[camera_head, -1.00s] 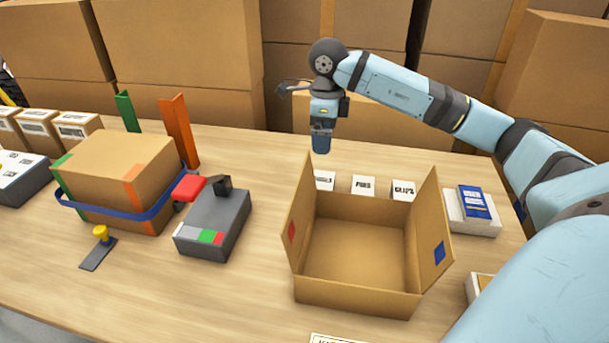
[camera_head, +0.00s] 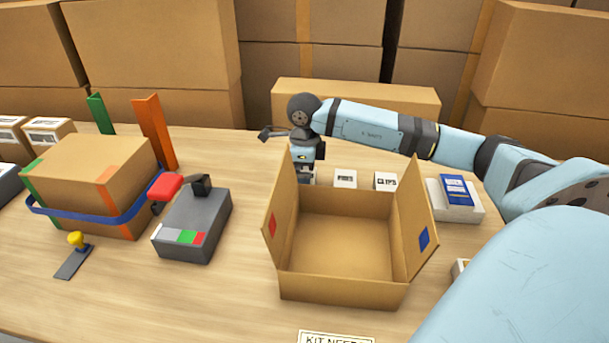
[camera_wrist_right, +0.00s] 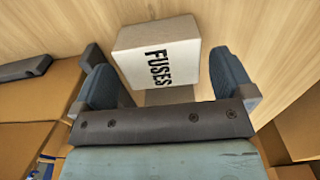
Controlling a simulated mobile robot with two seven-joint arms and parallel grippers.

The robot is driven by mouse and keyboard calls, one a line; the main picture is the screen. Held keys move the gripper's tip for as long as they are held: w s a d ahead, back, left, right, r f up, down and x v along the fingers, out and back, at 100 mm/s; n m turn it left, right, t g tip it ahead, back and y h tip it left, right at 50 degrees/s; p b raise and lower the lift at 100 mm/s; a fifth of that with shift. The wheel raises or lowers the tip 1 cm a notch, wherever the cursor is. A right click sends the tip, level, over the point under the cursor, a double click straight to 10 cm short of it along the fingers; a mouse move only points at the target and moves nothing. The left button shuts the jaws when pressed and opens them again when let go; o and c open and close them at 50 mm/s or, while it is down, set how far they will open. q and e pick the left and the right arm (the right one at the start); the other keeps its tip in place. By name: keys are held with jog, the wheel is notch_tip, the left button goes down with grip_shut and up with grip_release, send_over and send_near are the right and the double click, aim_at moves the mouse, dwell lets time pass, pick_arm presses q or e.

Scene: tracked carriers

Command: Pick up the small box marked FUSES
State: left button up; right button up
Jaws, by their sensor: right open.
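In the head view the right gripper (camera_head: 306,163) points down behind the open carton (camera_head: 345,292), at the left end of a row of small boxes. It and the carton's left flap hide most of the FUSES box. My left gripper is not in view.
Two more small white boxes, one (camera_head: 345,178) and another (camera_head: 385,181), stand to the right. A white tray (camera_head: 467,213) holds a blue pack. A strapped brown carton (camera_head: 85,190) and a grey device (camera_head: 195,222) stand at left. Large cartons line the back.

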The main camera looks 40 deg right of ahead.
jog(key=shift+f, duration=0.5)
jog(key=c, duration=0.9)
jog(key=shift+r, duration=0.2)
